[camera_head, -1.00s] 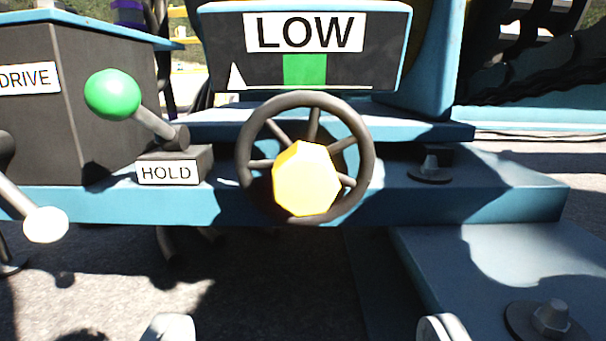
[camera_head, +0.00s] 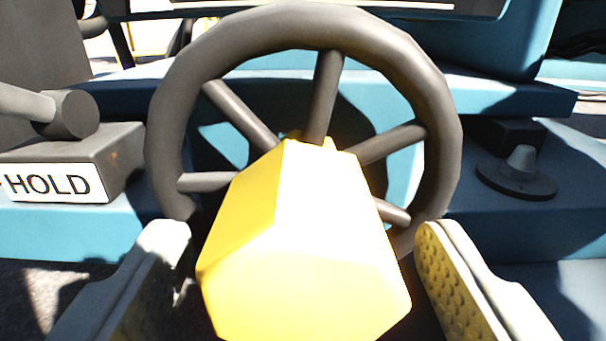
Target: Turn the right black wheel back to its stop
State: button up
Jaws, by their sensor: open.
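The black wheel (camera_head: 437,85) stands upright and fills the middle of the view, with several dark spokes running to its centre. A yellow faceted knob (camera_head: 305,240) sticks out from the wheel's centre toward me and hides the lower part of the rim. My gripper (camera_head: 305,255) is open, with one finger on each side of the yellow knob. I see no clear contact.
A dark block with a HOLD label (camera_head: 48,183) and a lever base (camera_head: 70,113) stand to the left. A bolt on a round washer (camera_head: 518,175) sits on the blue frame (camera_head: 60,225) to the right. The blue ledge lies behind the wheel.

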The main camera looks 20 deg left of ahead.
jog(key=shift+x, duration=0.9)
jog(key=c, duration=1.3)
jog(key=shift+n, duration=1.5)
jog(key=shift+c, duration=0.2)
jog(key=o, duration=1.3)
jog(key=shift+o, duration=0.2)
jog(key=v, duration=1.7)
jog(key=shift+s, duration=0.2)
